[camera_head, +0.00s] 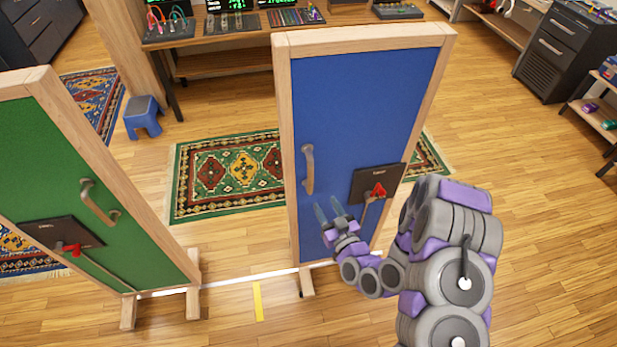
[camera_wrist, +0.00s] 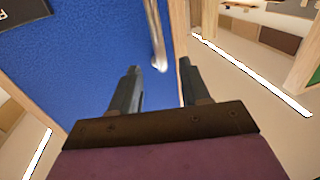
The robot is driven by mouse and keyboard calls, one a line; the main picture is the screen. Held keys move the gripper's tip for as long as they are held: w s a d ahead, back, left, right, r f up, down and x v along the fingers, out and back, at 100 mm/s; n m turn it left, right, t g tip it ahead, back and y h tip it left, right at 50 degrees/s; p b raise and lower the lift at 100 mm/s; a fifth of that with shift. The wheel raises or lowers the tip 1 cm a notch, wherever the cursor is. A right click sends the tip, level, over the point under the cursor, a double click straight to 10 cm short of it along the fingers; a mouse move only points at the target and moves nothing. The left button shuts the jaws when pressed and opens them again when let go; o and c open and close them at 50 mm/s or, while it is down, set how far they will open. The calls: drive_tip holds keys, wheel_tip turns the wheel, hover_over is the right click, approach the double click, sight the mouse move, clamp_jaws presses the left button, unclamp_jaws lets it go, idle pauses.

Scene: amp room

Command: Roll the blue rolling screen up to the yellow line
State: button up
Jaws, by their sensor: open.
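The blue rolling screen (camera_head: 355,110) stands upright in a wooden frame in the middle of the head view. It has a grey vertical handle (camera_head: 308,168) on its left side and a dark plate with a red lever (camera_head: 377,190) on its right. The yellow line (camera_head: 258,300) lies on the floor to the left of the screen's foot. My gripper (camera_head: 331,212) is open and empty in front of the screen, just below and right of the handle. In the wrist view, the handle's end (camera_wrist: 158,62) shows between the open fingers, against the blue panel (camera_wrist: 85,65); contact cannot be told.
A green screen (camera_head: 85,170) with its own handle and red lever stands at the left. A white line (camera_head: 235,279) runs along the floor between the screens. A green rug (camera_head: 225,178) and a blue stool (camera_head: 143,117) lie behind. Floor at right is clear.

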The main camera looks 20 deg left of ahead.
sight(312, 176)
drive_tip(key=b+x, duration=0.8)
drive_tip(key=b, duration=0.5)
drive_tip(key=shift+w+d+f, duration=0.1)
drive_tip(key=shift+w+d, duration=0.05)
drive_tip(key=shift+d, duration=0.05)
drive_tip(key=x, duration=0.5)
drive_tip(key=shift+w+a, duration=0.3)
drive_tip(key=shift+d, duration=0.1)
drive_tip(key=shift+c, duration=0.2)
clamp_jaws()
